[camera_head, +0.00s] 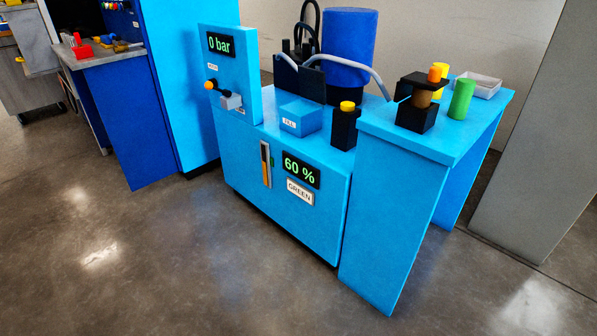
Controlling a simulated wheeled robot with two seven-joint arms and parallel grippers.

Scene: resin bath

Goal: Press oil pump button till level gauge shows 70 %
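A blue machine cabinet (315,165) stands in the middle. On its front a black display (301,170) reads 60 % in green. A white label (300,192) below reads GREEN. A black box with a yellow button (347,106) stands on the cabinet top at the right. Which part is the oil pump button is not labelled legibly. Neither of my grippers is in view.
A blue box (301,116) labelled FILL and a blue drum (348,50) with hoses sit on top. An upright panel (230,75) reads 0 bar. A side table (440,130) holds a black stand, coloured cylinders and a white tray (478,85). The floor in front is clear.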

